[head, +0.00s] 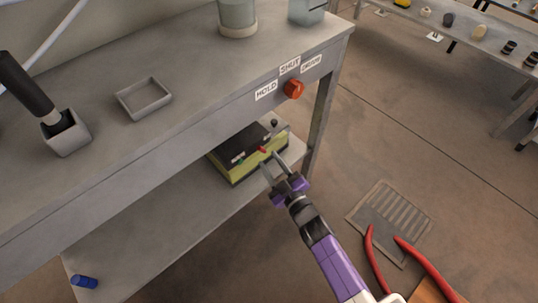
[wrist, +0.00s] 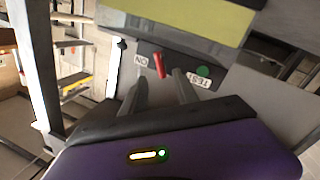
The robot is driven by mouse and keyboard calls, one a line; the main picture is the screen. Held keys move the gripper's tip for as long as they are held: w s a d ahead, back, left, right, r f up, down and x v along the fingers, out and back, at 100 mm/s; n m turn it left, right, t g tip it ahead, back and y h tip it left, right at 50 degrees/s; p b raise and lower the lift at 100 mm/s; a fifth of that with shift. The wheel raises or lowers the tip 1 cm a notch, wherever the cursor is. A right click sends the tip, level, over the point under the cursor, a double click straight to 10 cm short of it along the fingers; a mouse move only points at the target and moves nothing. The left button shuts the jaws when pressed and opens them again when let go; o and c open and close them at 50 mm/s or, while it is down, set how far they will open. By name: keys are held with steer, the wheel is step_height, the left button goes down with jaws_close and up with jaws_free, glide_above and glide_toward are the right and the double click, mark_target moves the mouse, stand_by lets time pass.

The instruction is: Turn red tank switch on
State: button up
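A yellow-green and black box (head: 232,172) sits on the lower shelf under the workbench. Its small red switch (head: 262,150) shows in the head view just beyond my fingertips. In the wrist view the red switch (wrist: 159,65) stands tilted on the dark panel, beside a white "ON" label (wrist: 140,60). A green button (wrist: 203,71) and a "TEST" label (wrist: 198,82) are to its right. My gripper (head: 270,160) is open, its fingers pointing at the panel. In the wrist view my gripper (wrist: 160,76) has a finger on either side of the switch's line; contact cannot be told.
The workbench top (head: 195,72) overhangs the box, with an orange-red knob (head: 293,89) on its front edge. A bench leg (head: 322,115) stands right of the box. A blue cylinder (head: 84,282) lies on the lower shelf (head: 165,225). Red-handled pliers (head: 376,262) are at lower right.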

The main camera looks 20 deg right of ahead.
mark_target(262, 151)
steer(key=shift+w+a+b, duration=0.15)
steer(key=shift+w+b, duration=0.15)
steer(key=shift+w, duration=0.8)
steer(key=shift+w+a+b, duration=0.15)
steer(key=shift+w+b, duration=0.1)
steer(key=shift+w, duration=0.8)
steer(key=shift+c, duration=0.3)
jaws_close()
